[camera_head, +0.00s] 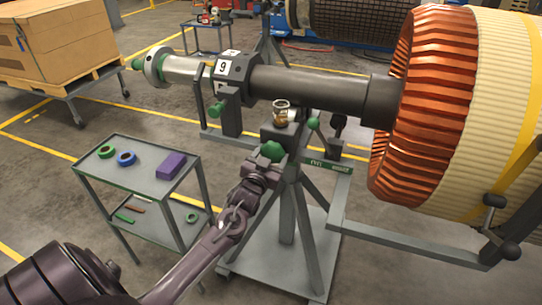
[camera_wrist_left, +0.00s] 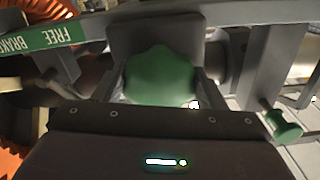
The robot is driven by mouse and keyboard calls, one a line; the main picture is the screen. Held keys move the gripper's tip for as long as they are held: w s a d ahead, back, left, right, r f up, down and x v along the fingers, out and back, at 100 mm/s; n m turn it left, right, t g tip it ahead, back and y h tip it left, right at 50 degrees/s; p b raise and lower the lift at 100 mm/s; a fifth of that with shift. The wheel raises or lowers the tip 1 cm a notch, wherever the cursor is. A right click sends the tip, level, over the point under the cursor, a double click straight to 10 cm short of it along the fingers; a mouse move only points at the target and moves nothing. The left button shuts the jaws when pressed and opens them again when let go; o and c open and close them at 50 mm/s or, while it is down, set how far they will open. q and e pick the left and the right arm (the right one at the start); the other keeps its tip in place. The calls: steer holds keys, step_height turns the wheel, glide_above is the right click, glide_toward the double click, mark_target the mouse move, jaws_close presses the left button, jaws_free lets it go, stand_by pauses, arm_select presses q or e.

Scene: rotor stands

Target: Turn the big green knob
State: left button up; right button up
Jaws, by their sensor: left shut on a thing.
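The big green knob (camera_head: 272,151) sits on the front of the rotor stand (camera_head: 284,130), below the rotor shaft. My left gripper (camera_head: 265,165) reaches up to it from below and is shut on it. In the left wrist view the knob (camera_wrist_left: 160,77) fills the middle, lobed and green, with a finger on each side. The gripper body hides its lower part. My right gripper is in neither view.
Smaller green knobs show on the stand at left (camera_head: 216,108) and right (camera_head: 313,123). A FREE/BRAKE label (camera_wrist_left: 55,38) is beside the knob. The large copper rotor (camera_head: 425,100) is at right. A grey cart (camera_head: 125,170) with rings and a purple box stands at left.

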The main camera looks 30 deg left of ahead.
arm_select(q)
steer(key=o, duration=1)
steer(key=v, duration=0.7)
steer(key=shift+s+b, duration=0.4)
steer(key=s+d+f+g+h, duration=0.1)
steer(key=s+d+f+g, duration=0.2)
steer(key=f, duration=0.8)
steer(key=s+f+m+g+h, duration=0.15)
steer(key=s+f, duration=0.35)
steer(key=f, duration=0.7)
steer(key=s+d+f+g, duration=0.2)
steer(key=s+f+g, duration=0.15)
steer(key=f, duration=0.75)
steer(key=s+d+f+g, duration=0.2)
steer(key=s+f, duration=0.4)
steer(key=s, duration=0.4)
steer(key=s+d+f+m+g+h, duration=0.1)
steer(key=s+d+f+g, duration=0.2)
steer(key=s+f, duration=0.4)
steer(key=s+d+f+g+h, duration=0.1)
steer(key=s+d+f+g, duration=0.2)
steer(key=s+f, duration=0.4)
steer(key=s, duration=0.8)
steer(key=shift+s+d, duration=0.2)
steer(key=shift+d, duration=0.15)
